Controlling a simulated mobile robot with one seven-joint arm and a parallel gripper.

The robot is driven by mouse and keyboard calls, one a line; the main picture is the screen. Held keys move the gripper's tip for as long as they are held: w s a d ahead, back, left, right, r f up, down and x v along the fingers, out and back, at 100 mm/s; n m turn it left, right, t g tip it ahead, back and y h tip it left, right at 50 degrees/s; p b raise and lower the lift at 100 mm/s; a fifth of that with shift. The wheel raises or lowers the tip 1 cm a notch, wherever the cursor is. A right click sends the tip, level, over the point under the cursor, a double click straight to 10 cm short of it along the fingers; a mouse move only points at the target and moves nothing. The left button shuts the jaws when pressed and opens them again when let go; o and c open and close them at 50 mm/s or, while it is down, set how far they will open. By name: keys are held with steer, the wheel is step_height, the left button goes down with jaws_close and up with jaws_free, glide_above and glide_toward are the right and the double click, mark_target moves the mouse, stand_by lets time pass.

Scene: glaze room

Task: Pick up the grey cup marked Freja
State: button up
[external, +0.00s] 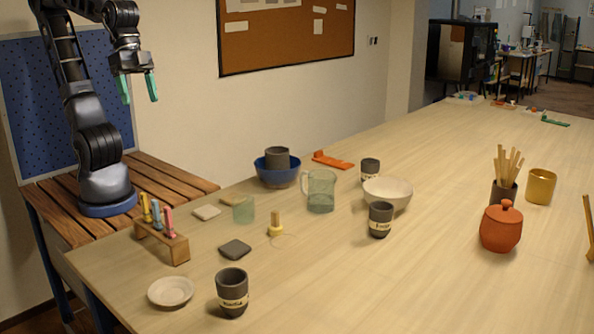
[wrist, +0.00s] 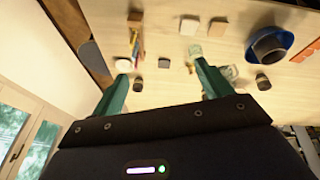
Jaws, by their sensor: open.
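Several dark grey cups with pale name bands are on the table in the external view. The cup in the middle (external: 381,220), in front of a cream bowl, has a small band that seems to read Freja. Another cup (external: 232,293) stands at the front with a longer, blurred name. A third cup (external: 370,171) stands behind the cream bowl, its name unclear. My gripper (external: 140,92) is open and empty, high above the wooden slatted stand at the left, far from the cups. The wrist view shows its green fingers apart (wrist: 161,68) and small dark cups beyond.
The cream bowl (external: 388,193) and glass jug (external: 321,191) stand close to the middle cup. A blue bowl (external: 277,177) holds a plain grey cup. A pen rack (external: 161,243), saucer (external: 170,291) and orange lidded jar (external: 501,228) also stand here.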

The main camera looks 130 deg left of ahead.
steer(key=w+a+r+n, duration=0.1)
steer(key=w+a+n, duration=0.15)
steer(key=w, duration=0.55)
steer(key=w+a+r+n, duration=0.2)
steer(key=w+n, duration=0.2)
steer(key=w, duration=0.3)
steer(key=n+h, duration=0.2)
steer(key=n, duration=1.7)
glide_above(382, 233)
steer(key=s+a, duration=0.2)
steer(key=s, duration=0.1)
steer(key=shift+m+g, duration=0.25)
steer(key=shift+g, duration=0.05)
step_height(382, 233, down, 27)
steer(key=shift+a+f, duration=0.15)
steer(key=shift+f, duration=0.05)
steer(key=shift+x, duration=2.7)
steer(key=shift+a, duration=0.15)
steer(key=shift+c, duration=0.2)
steer(key=c, duration=1.1)
